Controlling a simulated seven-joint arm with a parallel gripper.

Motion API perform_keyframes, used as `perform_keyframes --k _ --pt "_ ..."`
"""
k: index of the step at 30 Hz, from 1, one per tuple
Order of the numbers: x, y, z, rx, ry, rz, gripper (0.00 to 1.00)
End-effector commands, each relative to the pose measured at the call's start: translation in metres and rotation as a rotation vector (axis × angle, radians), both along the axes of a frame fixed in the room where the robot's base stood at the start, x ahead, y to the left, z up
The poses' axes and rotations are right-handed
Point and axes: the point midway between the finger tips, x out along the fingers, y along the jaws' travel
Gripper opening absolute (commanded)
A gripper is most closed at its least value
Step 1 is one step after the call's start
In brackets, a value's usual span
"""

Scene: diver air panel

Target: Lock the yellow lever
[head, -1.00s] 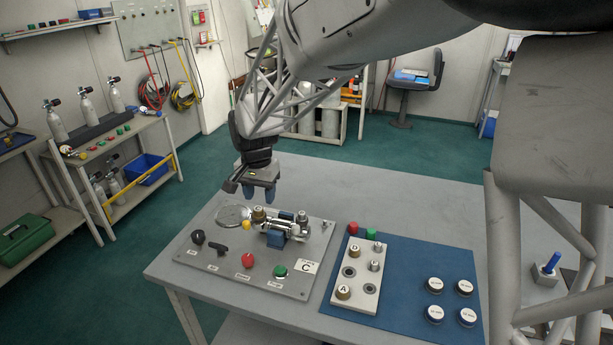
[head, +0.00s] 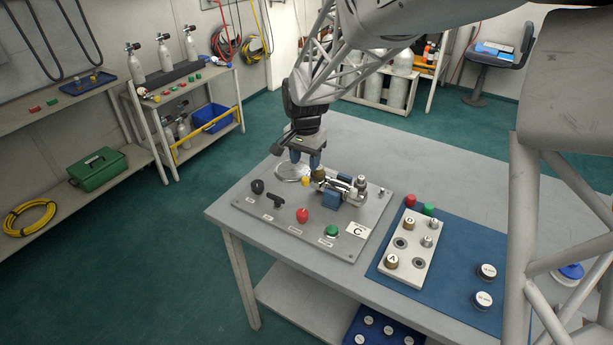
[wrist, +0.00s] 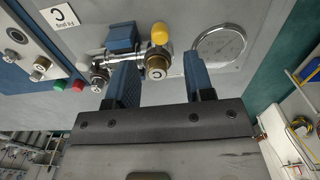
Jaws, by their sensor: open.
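The yellow lever (head: 305,181) shows as a small yellow end on the pipe fitting of the grey panel. In the wrist view the yellow lever (wrist: 159,33) stands beside a brass knob (wrist: 156,66) on the chrome fitting. My gripper (head: 305,160) points down over the back of the panel, just above the fitting. In the wrist view my gripper (wrist: 159,70) is open, with one blue finger on each side of the brass knob. The yellow end lies beyond the fingertips, between their lines. I see no contact with the lever. The lever's lower part is hidden.
The panel (head: 265,222) also carries a round gauge (head: 291,172), a black knob (head: 257,186), a black T-handle (head: 275,200), a red knob (head: 302,215), a green button (head: 332,231) and a blue block (head: 333,199). A blue mat (head: 455,258) with a fitting plate lies right.

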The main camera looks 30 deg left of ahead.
Motion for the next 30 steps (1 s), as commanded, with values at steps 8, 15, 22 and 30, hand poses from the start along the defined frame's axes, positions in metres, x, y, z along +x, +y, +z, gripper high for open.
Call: perform_keyframes --k 8,15,22,30 --pt "0.000 0.000 -0.033 -0.002 0.002 0.000 0.48" --pt "0.000 0.000 -0.056 -0.001 0.001 0.000 0.48" --pt "0.000 0.000 -0.062 0.000 0.000 0.000 0.48" --pt "0.000 0.000 -0.062 0.000 0.000 0.000 0.39"
